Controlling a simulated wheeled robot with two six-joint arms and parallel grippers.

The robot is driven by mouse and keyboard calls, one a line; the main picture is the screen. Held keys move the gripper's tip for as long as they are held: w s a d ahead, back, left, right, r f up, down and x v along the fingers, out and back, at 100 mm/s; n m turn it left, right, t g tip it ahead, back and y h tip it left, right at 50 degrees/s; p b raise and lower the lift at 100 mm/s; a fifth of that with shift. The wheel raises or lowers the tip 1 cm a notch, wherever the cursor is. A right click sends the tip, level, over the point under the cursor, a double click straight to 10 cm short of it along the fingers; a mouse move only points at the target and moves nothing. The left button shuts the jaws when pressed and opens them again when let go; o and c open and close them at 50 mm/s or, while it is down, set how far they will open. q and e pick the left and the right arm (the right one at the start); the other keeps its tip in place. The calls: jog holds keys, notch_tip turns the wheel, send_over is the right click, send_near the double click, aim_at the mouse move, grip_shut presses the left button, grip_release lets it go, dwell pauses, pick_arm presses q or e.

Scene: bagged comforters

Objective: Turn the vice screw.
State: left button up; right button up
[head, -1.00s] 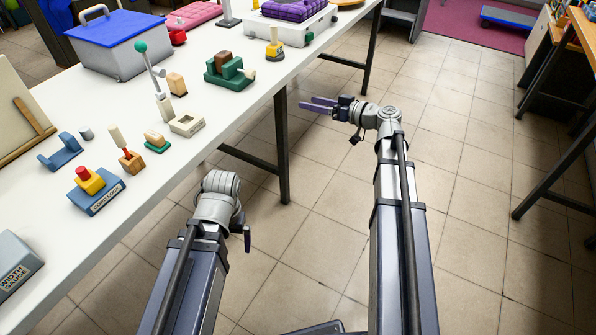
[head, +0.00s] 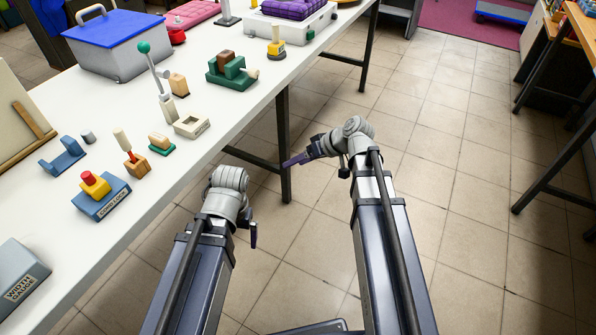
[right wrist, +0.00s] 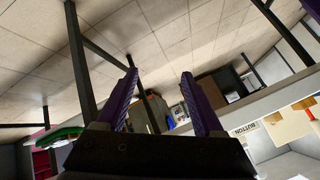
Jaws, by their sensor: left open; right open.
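A green vice (head: 224,77) with a brown block between its jaws stands on the white table, right of centre. Its pale screw end (head: 252,74) points right, toward the table edge. My right gripper (head: 288,162) is open and empty over the floor beside the table, below and right of the vice in the picture. Its two purple fingers stand apart in the right wrist view (right wrist: 165,95). My left gripper (head: 251,233) hangs low over the floor at the table's near side, open, with its fingers mostly hidden. Neither gripper touches the vice.
The table (head: 127,205) also carries a lever with a green ball (head: 150,62), a cream tray (head: 192,125), a red-button box (head: 100,196), a blue-lidded bin (head: 118,45) and a yellow-based knob (head: 276,48). A dark table leg (head: 284,140) stands near my right gripper.

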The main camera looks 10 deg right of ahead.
jog(key=shift+s+a+f+g+h, duration=0.2)
jog(key=shift+s+f+g+h, duration=0.1)
jog(key=shift+s+f, duration=0.25)
jog(key=shift+s+a+f+g+h, duration=0.2)
jog(key=shift+s+f+h, duration=0.15)
jog(key=shift+s, duration=0.25)
jog(key=w+d+r+n+t+y, duration=0.1)
jog(key=w+d+r+t+y, duration=0.3)
jog(key=w+r, duration=0.6)
jog(key=shift+d+r+n+t+y, duration=0.35)
jog(key=shift+d+t, duration=0.55)
jog(key=shift+d, duration=0.25)
